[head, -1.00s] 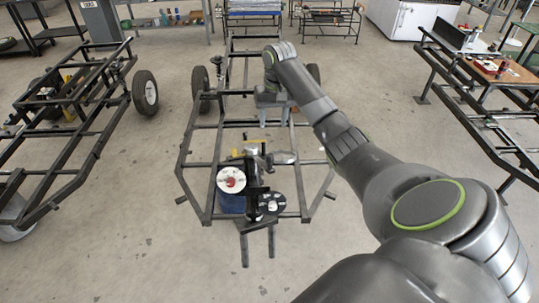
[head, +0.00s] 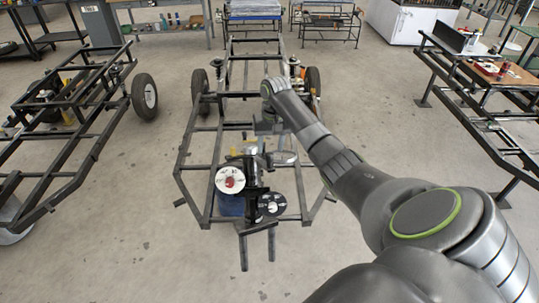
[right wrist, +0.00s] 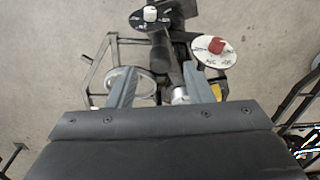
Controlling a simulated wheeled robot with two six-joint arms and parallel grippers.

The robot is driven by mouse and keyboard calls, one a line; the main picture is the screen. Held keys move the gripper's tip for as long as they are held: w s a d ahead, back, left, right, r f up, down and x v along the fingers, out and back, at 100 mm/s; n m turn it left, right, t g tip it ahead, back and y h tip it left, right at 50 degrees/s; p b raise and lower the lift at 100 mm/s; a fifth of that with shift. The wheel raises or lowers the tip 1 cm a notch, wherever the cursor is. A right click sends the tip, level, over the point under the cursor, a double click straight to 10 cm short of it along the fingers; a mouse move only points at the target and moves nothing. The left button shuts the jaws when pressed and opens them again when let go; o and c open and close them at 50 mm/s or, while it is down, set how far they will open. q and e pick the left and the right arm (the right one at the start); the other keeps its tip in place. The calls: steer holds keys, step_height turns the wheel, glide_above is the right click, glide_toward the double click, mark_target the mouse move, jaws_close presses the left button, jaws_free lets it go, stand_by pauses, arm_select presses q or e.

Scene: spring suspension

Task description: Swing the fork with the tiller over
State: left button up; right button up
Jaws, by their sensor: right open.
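The fork (head: 257,242) is a pair of dark parallel prongs at the near end of the middle frame in the head view. Above it stands a dark assembly with a white dial (head: 230,180) and a black dial (head: 271,204). In the right wrist view a dark bar with a silver end (right wrist: 179,94), possibly the tiller, runs back from the dials. My right gripper (head: 270,142) is over the far side of this assembly. Its open fingers (right wrist: 160,75) lie either side of the silver end; contact cannot be told. My left gripper is out of view.
The dark tube frame (head: 187,155) surrounds the assembly. A round grey disc (right wrist: 130,82) is beside the left finger in the wrist view. Another wheeled frame (head: 95,150) stands left, a bench (head: 480,125) right. The near floor is clear.

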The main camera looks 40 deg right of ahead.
mark_target(270, 154)
step_height(270, 154, down, 5)
steer(key=shift+w+a, duration=0.1)
steer(key=shift+a, duration=0.05)
jaws_close()
stand_by(0.4)
